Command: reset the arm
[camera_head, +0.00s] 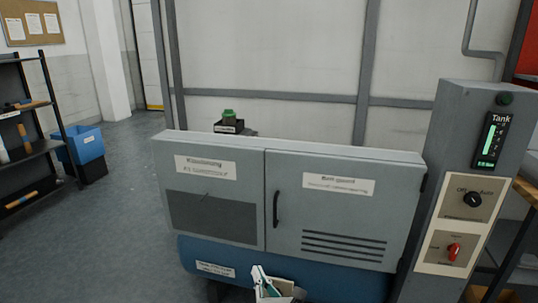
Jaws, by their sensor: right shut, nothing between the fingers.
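My right gripper (262,275) shows at the bottom edge, a little left of the middle, in the head view. It is white with dark green parts, and its fingers are shut with nothing between them. It is in front of the blue lower part (335,283) of a grey cabinet (228,187). I cannot tell whether it touches the cabinet. The rest of the right arm is mostly cut off by the frame. My left gripper is not in view.
A grey control panel (462,130) with a Tank display, a black knob and a red switch stands at the right. A shelf (38,148) and blue bin (86,143) stand at the left. The cabinet has a black door handle (276,209). Floor at the left is clear.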

